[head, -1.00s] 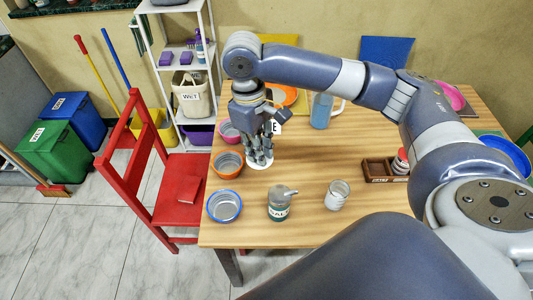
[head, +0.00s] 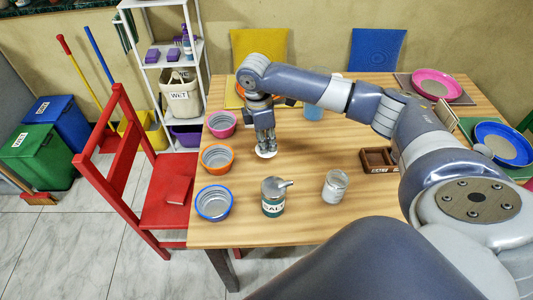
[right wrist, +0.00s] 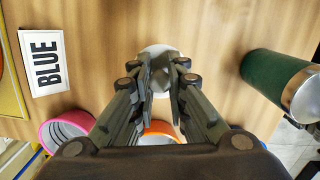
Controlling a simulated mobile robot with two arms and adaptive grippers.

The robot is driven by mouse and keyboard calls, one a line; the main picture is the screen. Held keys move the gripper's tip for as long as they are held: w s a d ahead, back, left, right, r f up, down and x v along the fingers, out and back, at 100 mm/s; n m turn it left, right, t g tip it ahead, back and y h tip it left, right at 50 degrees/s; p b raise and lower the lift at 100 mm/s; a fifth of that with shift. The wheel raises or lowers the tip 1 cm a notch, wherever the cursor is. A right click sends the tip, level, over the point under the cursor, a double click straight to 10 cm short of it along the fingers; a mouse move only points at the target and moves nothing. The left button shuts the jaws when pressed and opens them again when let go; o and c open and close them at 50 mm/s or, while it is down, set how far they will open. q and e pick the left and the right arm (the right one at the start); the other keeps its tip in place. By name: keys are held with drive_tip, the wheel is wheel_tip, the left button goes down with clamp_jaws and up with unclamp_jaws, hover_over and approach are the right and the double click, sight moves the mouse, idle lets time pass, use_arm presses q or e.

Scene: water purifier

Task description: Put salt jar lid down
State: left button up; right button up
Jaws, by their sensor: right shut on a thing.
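My right gripper (head: 266,148) points down over the left-middle of the wooden table, shut on a pale round lid (head: 266,154). The lid shows as a whitish disc below the fingertips, and also beyond the fingers (right wrist: 161,82) in the right wrist view (right wrist: 162,50). I cannot tell whether it touches the table. My left gripper is not in view.
Pink (head: 222,124), orange (head: 217,158) and blue-rimmed (head: 214,203) bowls line the left table edge. A glass jar (head: 335,187) stands right of the salt jar, and a wooden box (head: 377,168) lies behind it. Bare tabletop surrounds the lid.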

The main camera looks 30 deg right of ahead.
drive_tip(key=shift+f, duration=2.7)
drive_tip(key=o, duration=0.8)
drive_tip(key=shift+f, duration=0.1)
drive_tip(key=r, duration=0.4)
drive_tip(key=a+r, duration=0.1)
drive_tip(key=r, duration=0.7)
drive_tip(key=shift+w+a+r, duration=0.15)
drive_tip(key=shift+w+a, duration=0.05)
drive_tip(key=shift+w, duration=0.05)
